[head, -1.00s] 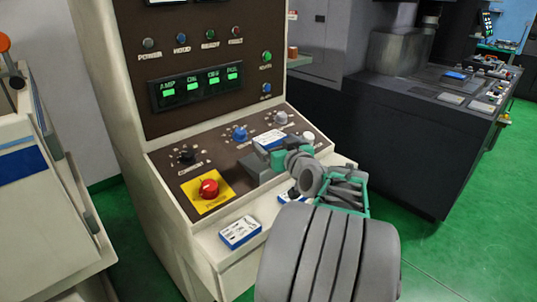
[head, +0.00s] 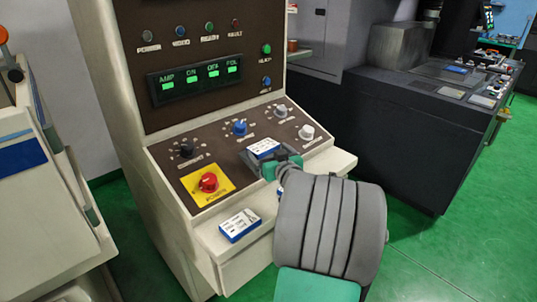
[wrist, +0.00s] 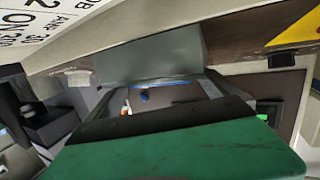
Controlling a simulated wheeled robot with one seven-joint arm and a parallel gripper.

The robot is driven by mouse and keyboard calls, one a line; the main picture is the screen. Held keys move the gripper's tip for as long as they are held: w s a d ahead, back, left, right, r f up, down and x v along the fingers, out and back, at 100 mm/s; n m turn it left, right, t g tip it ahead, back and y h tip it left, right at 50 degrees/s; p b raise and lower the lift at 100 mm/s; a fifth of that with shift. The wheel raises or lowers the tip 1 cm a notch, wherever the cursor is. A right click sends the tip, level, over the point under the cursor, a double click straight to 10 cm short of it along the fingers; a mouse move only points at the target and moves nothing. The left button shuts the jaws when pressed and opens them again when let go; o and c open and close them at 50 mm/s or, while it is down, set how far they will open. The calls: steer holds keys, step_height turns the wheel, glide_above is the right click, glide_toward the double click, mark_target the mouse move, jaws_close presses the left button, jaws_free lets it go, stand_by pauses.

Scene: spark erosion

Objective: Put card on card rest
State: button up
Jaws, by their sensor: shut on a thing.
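A white card with a blue edge (head: 264,148) is at the tip of my gripper (head: 276,168), over the sloped control panel. My gripper is shut on this card. In the wrist view a thin blue edge (wrist: 160,84) shows between the fingers, probably the card's. The dark grey card rest (head: 247,160) shows beside and under the card on the panel, mostly hidden by the card and gripper. I cannot tell whether the card touches it.
A second card (head: 240,225) lies on the cream ledge below the panel. Another printed card (wrist: 40,20) shows close up in the wrist view. The red power button (head: 208,183) is left of my gripper, with knobs (head: 306,132) to its right.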

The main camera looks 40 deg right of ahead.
steer(key=shift+f, duration=0.4)
steer(key=o, duration=1)
steer(key=shift+a+f, duration=0.1)
steer(key=shift+c, duration=0.2)
steer(key=shift+o, duration=0.2)
steer(key=shift+s, duration=0.1)
steer(key=shift+f, duration=0.1)
steer(key=shift+r+p, duration=0.55)
steer(key=shift+p, duration=0.25)
steer(key=b+v, duration=0.2)
steer(key=v, duration=0.9)
steer(key=shift+s+r+b, duration=0.1)
steer(key=shift+s+b, duration=0.05)
steer(key=shift+b, duration=0.25)
steer(key=shift+s+a+r, duration=0.1)
steer(key=shift+s+r, duration=0.05)
steer(key=shift+s, duration=0.15)
